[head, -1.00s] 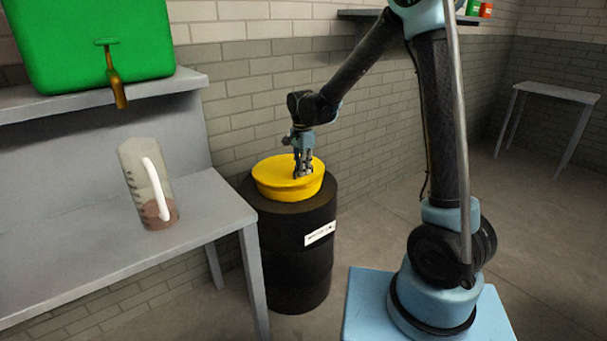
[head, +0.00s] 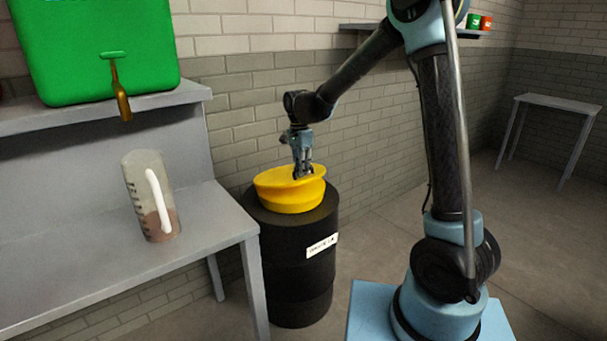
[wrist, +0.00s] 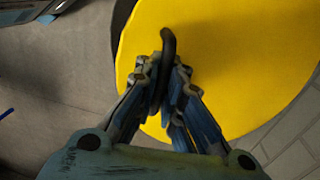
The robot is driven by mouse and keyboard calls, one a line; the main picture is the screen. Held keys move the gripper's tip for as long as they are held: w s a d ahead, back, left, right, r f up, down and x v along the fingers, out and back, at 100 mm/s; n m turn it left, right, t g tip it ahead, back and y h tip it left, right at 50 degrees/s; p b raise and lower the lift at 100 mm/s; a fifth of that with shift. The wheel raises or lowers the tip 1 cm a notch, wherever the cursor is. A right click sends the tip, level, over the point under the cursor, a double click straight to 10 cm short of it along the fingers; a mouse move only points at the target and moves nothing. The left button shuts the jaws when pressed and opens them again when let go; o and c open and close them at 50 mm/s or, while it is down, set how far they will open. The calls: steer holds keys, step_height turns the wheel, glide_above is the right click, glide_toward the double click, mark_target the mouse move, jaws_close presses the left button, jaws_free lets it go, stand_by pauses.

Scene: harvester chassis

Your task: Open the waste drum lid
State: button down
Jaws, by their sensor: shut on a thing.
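The waste drum (head: 290,270) is black with a white label and stands on the floor beside the grey bench. Its yellow lid (head: 285,182) sits on a yellow funnel-like rim (head: 290,203). The lid looks slightly tilted, with a gap line showing at its right edge. My gripper (head: 304,172) is over the right part of the lid. In the wrist view, my gripper (wrist: 164,95) is shut on the dark lid handle (wrist: 168,50), with the yellow lid filling the space behind it. The lid's hinge is not visible.
A clear jug (head: 137,190) with brown liquid and a white handle stands on the grey bench (head: 210,240), left of the drum. A green tank (head: 95,50) with a brass tap is on the shelf above. A brick wall rises behind the drum. Open floor lies to the right.

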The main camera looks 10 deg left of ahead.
steer(key=shift+h, duration=0.3)
steer(key=shift+w+a+r, duration=0.25)
steer(key=shift+r, duration=0.35)
steer(key=shift+w+a+r, duration=0.2)
steer(key=shift+a+r, duration=0.1)
steer(key=shift+r, duration=0.25)
steer(key=shift+w+a+r, duration=0.25)
steer(key=shift+r, duration=0.35)
steer(key=shift+g+h, duration=0.5)
steer(key=shift+g, duration=0.1)
steer(key=shift+w+a+r, duration=0.35)
steer(key=shift+a+r, duration=0.05)
steer(key=shift+r, duration=0.25)
steer(key=shift+w+a+r, duration=0.3)
steer(key=shift+a+r, duration=0.1)
steer(key=shift+r, duration=0.2)
steer(key=shift+w+a+r, duration=0.35)
steer(key=shift+a+r, duration=0.05)
steer(key=shift+r, duration=0.25)
steer(key=shift+g+h, duration=0.4)
steer(key=shift+w+a+r, duration=1.25)
steer(key=shift+a+r, duration=0.2)
steer(key=shift+r, duration=0.1)
